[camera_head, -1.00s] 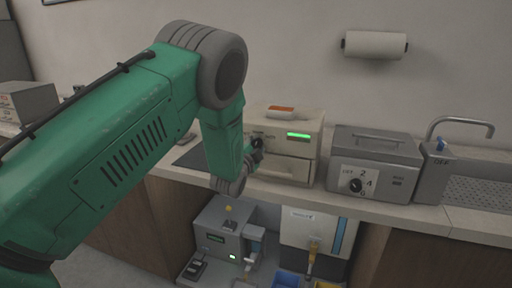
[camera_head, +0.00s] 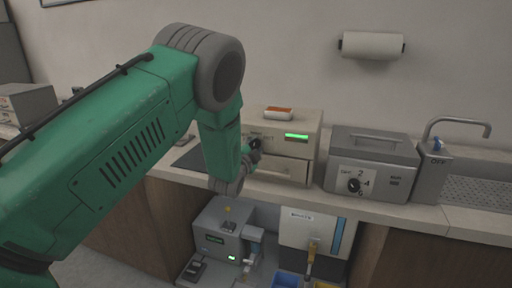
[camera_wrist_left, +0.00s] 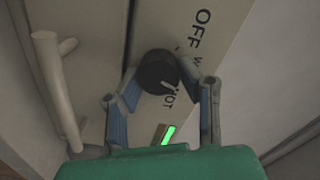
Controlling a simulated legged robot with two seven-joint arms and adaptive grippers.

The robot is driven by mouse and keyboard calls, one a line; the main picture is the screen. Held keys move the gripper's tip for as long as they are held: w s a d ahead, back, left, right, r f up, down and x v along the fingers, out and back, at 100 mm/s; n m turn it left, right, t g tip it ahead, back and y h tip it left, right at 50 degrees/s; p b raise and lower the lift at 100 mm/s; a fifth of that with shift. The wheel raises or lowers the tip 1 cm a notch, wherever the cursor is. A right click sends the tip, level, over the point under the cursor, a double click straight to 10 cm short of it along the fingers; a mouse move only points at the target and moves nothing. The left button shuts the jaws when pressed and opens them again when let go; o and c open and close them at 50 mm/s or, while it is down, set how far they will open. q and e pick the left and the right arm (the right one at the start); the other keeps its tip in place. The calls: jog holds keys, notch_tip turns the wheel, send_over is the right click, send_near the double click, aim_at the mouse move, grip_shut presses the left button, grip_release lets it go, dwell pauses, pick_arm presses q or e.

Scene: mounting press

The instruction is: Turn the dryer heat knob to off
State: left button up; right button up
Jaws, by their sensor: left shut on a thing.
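The dryer (camera_head: 305,117) is a beige box on the counter with a lit green display, a front drawer and a dark heat knob. My left gripper (camera_wrist_left: 162,88) is shut on the knob, with one blue-padded finger on each side. In the head view my left gripper (camera_head: 254,150) is at the dryer front, and my arm hides part of the dryer.
A grey box with a numbered dial (camera_head: 372,160) stands right of the dryer, beside a sink and tap (camera_head: 460,125). A red-and-white item (camera_head: 279,113) lies on the dryer. The drawer handle (camera_wrist_left: 55,90) runs close beside my left finger. Machines stand below the counter.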

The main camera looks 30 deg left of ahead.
pick_arm(q)
jog(key=shift+s+a+f, duration=0.15)
jog(key=shift+f, duration=0.25)
jog(key=o, duration=0.8)
jog(key=shift+o, duration=0.3)
jog(key=shift+a, duration=0.25)
jog(key=shift+d+r, duration=0.15)
jog(key=shift+d, duration=0.05)
jog(key=shift+s+d, duration=0.1)
jog(key=shift+s, duration=0.15)
jog(key=v, duration=1.1)
jog(key=shift+s, duration=0.1)
